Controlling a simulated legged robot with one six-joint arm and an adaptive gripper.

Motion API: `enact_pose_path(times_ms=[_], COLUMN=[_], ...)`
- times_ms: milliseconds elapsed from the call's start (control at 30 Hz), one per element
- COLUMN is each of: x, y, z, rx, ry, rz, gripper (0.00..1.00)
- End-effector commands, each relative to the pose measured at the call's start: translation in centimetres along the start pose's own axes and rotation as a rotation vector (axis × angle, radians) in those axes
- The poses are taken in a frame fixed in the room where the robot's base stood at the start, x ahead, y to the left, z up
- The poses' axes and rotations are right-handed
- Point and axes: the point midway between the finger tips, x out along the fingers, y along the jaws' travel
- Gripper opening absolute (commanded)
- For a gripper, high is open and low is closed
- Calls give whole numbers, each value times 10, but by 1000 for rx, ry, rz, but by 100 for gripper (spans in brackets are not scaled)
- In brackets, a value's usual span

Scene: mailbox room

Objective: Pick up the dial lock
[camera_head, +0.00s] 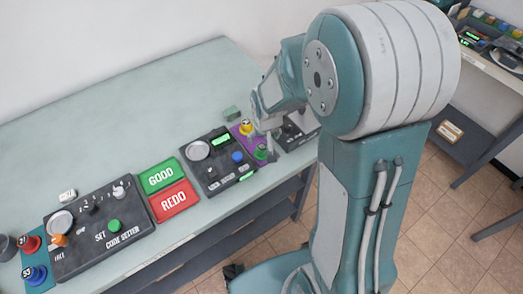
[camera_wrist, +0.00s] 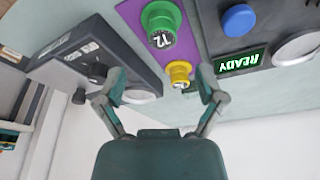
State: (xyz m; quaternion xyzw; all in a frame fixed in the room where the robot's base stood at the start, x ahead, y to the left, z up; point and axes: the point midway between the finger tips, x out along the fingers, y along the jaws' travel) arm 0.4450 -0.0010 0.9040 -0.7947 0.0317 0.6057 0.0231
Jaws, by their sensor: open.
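Dial locks stand in pairs on coloured pads. A yellow dial lock (camera_head: 246,127) and a green dial lock (camera_head: 261,152) sit on a purple pad at the right part of the table. In the wrist view the yellow one (camera_wrist: 179,73) appears between my spread fingers, and the green one (camera_wrist: 160,20), with a number on its face, is above it. A red dial lock (camera_head: 30,243) and a blue dial lock (camera_head: 35,274) are at the table's far left end. My gripper (camera_wrist: 160,82) is open and empty near the yellow lock; I cannot tell the exact gap.
A dark machine with a READY display (camera_wrist: 241,64) and a blue button (camera_head: 237,157) stands beside the purple pad. Another dark device (camera_wrist: 90,65) is on the pad's other side. GOOD (camera_head: 159,176) and REDO (camera_head: 174,200) trays and the code setter (camera_head: 90,235) are further left.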

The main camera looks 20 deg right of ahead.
Motion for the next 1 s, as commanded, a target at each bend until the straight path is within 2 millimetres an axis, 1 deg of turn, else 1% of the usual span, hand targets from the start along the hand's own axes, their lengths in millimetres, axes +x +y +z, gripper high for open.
enact_pose_path(times_ms=[33,267,400,533,633,867,900,967,1000], x=[7,24,46,62,67,68,68,68,68], y=[0,-1,-4,-4,-4,-4,-4,-4,-4], z=[0,2,5,5,5,4,4,4,4], rx=[0,-1,-1,0,1,1,1,1,1], ry=[-2,-2,-3,-2,1,2,2,2,2], rz=[0,0,0,0,0,0,0,0,0], gripper=[88,88,88,88,88,88,70,43,26])
